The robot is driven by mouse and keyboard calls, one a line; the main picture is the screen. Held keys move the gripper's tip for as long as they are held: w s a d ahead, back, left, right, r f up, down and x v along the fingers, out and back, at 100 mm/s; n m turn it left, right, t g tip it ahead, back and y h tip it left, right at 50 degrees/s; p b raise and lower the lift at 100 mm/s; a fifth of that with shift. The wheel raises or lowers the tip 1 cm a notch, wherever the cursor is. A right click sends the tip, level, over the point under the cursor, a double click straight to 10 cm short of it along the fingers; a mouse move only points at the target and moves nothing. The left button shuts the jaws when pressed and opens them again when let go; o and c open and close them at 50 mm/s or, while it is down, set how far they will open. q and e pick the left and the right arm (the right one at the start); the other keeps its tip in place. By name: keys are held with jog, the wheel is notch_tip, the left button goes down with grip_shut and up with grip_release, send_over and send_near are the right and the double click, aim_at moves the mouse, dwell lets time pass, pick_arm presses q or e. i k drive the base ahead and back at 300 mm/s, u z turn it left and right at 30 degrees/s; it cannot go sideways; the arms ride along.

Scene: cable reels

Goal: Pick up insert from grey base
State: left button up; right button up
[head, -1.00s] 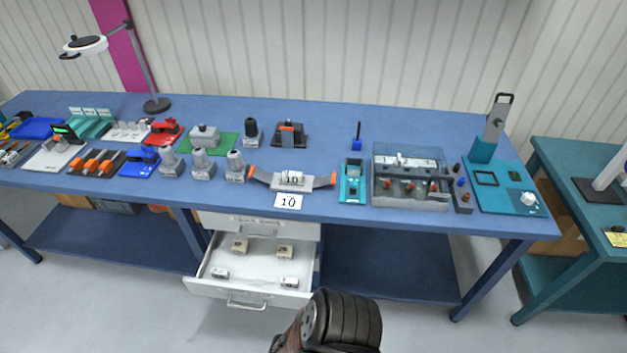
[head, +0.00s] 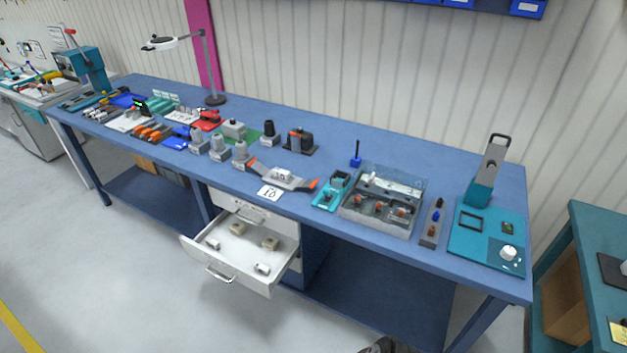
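Several grey bases stand along the front of the blue table. Grey blocks with round upper parts stand in a row, including one (head: 218,151) and another (head: 241,157). To their right, a grey holder with orange-tipped ends (head: 308,184) carries a pale insert-like piece (head: 284,175), with a "10" card (head: 269,193) in front. I cannot tell which one is the task's grey base. Neither gripper is in view. A small dark part at the bottom edge is too cut off to identify.
An open white drawer (head: 225,267) with several small blocks juts out below the table (head: 400,150). A clear-walled grey box (head: 378,222) and a teal plate with an upright stand (head: 487,185) are at right. A lamp (head: 214,98) stands at back. The floor in front is clear.

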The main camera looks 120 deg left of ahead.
aim_at(281, 174)
jog(key=u, duration=3.6)
